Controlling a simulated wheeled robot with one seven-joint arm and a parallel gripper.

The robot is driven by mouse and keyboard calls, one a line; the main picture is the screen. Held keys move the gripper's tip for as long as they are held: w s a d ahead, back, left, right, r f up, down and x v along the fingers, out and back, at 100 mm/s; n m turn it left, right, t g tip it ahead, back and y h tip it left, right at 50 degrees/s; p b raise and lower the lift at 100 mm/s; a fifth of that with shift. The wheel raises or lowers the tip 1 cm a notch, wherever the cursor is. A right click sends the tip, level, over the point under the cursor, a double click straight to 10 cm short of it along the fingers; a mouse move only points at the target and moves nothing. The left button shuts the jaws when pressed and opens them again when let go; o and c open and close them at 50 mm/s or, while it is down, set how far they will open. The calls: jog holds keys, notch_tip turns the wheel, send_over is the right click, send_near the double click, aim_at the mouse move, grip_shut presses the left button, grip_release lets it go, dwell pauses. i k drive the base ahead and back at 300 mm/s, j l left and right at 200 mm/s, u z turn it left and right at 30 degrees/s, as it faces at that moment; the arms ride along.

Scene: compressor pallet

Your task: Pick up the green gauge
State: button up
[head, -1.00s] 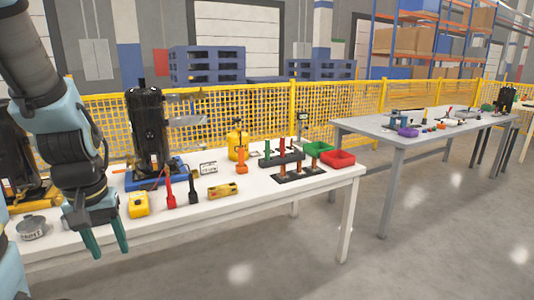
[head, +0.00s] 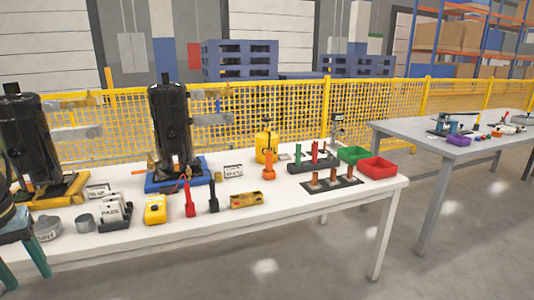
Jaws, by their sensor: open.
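A slim green upright piece (head: 298,153), which looks like the green gauge, stands in a dark rack (head: 305,168) on the white table (head: 130,222). A red upright piece (head: 314,151) stands in the same rack, just right of it. My gripper (head: 22,268) is at the lower left edge of the view, with its teal fingers apart and empty. It is at the table's near left side, far from the green piece. Part of my gripper is cut off by the frame.
An orange tool (head: 268,167) stands left of the rack. A dark plate with copper posts (head: 333,182) lies in front, and green (head: 353,154) and red (head: 377,167) bins stand to the right. Two black compressors (head: 172,130) stand at left. A grey table (head: 420,135) is beyond an aisle.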

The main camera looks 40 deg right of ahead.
aim_at(298, 149)
jog(key=l+u, duration=0.25)
jog(key=l, duration=0.3)
jog(key=k+l+u, duration=0.1)
jog(key=l+u, duration=0.15)
jog(key=l, duration=0.3)
jog(key=k+l+u, duration=0.1)
jog(key=l+u, duration=0.15)
jog(key=l, duration=0.3)
jog(key=k+l, duration=0.1)
jog(key=l, duration=0.3)
jog(key=k+l, duration=0.1)
jog(key=l, duration=0.35)
jog(key=k+l+u, duration=0.1)
jog(key=l, duration=0.3)
jog(key=k+l, duration=0.1)
jog(key=l, duration=0.35)
jog(key=k+l, duration=0.15)
jog(key=l, duration=0.25)
jog(key=k+l+u, duration=0.1)
jog(key=l, duration=0.3)
jog(key=k+l, duration=0.1)
jog(key=l, duration=0.3)
jog(key=k+l, duration=0.15)
jog(key=l, duration=0.25)
